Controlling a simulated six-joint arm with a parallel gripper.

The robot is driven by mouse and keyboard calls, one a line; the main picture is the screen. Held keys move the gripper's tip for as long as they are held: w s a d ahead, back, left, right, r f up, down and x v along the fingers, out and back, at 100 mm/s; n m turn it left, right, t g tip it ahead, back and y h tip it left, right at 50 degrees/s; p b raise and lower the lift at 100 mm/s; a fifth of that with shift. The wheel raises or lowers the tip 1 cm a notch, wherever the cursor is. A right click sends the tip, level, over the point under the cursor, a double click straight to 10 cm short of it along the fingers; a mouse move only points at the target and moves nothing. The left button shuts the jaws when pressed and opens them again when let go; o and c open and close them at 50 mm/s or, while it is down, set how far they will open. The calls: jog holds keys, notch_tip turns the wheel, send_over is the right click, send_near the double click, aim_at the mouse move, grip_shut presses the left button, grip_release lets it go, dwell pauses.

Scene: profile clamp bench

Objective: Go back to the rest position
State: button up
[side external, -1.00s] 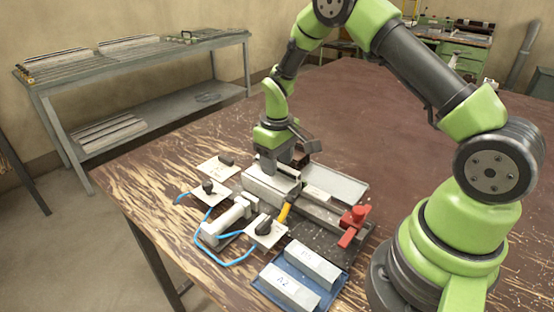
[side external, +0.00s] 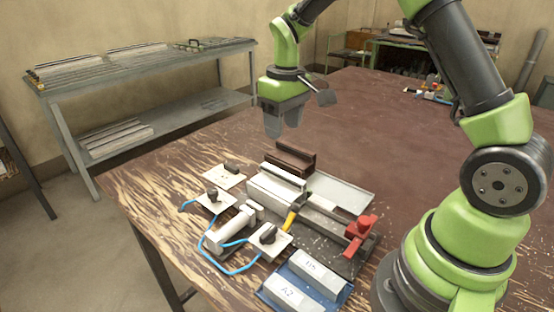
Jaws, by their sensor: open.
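My gripper (side external: 283,128) hangs in the air, fingers pointing down, above the back of the clamp fixture. Its fingers are apart with nothing between them. Below it, apart from it, is the clamp fixture (side external: 325,215), with a light profile piece (side external: 277,188) lying along its left part. A dark brown profile block (side external: 290,157) stands at the back end of the fixture. A red clamp handle (side external: 360,232) is at the right end, and a yellow-and-black handle (side external: 294,212) is near the middle.
A blue tray (side external: 345,295) with blocks marked A2 and another label lies at the front. Left of the fixture are a white cylinder (side external: 228,232) with blue hoses and several switch plates (side external: 224,176). A metal shelf (side external: 150,70) stands at the left.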

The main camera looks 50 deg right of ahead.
jog(key=s+a+r+m+t, duration=0.25)
jog(key=s+a+r, duration=0.25)
jog(key=s+r, duration=0.45)
jog(key=s+a+r+t+y, duration=0.1)
jog(key=s+a+r+t, duration=0.1)
jog(key=s, duration=0.3)
jog(key=s+a+r+m+t+y, duration=0.1)
jog(key=s+r+t, duration=0.1)
jog(key=s, duration=0.3)
jog(key=shift+s+a, duration=0.3)
jog(key=shift+a, duration=0.05)
jog(key=shift+o, duration=0.2)
